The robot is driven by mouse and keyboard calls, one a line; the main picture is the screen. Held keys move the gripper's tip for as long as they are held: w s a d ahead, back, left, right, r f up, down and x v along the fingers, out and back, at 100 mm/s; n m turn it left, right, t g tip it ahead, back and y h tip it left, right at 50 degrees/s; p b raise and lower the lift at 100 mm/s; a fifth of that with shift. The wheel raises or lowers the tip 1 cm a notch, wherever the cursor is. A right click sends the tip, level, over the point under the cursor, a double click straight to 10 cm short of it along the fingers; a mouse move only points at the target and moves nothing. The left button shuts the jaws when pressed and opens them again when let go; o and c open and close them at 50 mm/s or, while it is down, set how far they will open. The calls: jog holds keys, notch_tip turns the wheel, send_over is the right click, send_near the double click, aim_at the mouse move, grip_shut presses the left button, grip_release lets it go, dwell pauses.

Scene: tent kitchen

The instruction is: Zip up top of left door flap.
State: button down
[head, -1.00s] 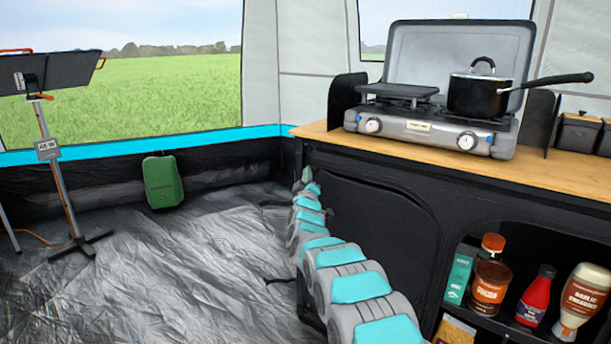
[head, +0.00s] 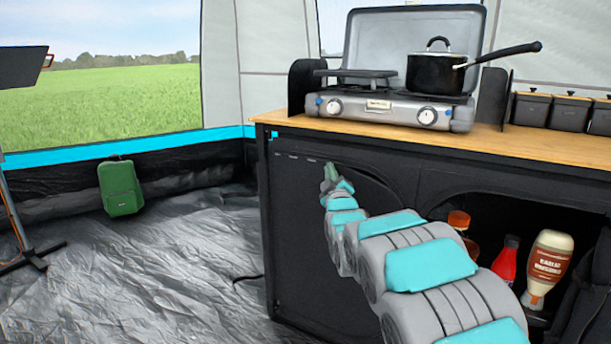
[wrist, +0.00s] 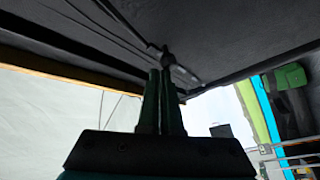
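The left door flap (head: 297,230) is a black fabric panel on the front of the kitchen cabinet. A pale dashed line runs along its upper left, ending near my gripper. Right of my gripper, a dark curved gap shows along the flap's top edge. My gripper (head: 329,172) is at the flap's top, partly hidden by my arm in the head view. In the wrist view my gripper (wrist: 166,78) has its two dark green fingers close together. A small dark zip pull (wrist: 166,57) sits at their tips and appears pinched between them. A dark seam leads away from it.
The wooden worktop (head: 400,130) overhangs above the flap and carries a stove (head: 385,108) with a black pot (head: 437,73). Sauce bottles (head: 548,265) stand in the open right compartment. A green bag (head: 121,187) rests by the tent wall.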

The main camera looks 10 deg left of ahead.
jog(key=s+d, duration=0.1)
jog(key=d, duration=0.4)
jog(key=s+d, duration=0.1)
jog(key=d, duration=0.4)
jog(key=s+d, duration=0.2)
jog(key=d, duration=0.3)
jog(key=shift+d+f+b, duration=0.1)
jog(key=shift+d+b, duration=0.1)
jog(key=shift+b, duration=0.2)
jog(key=shift+a, duration=0.1)
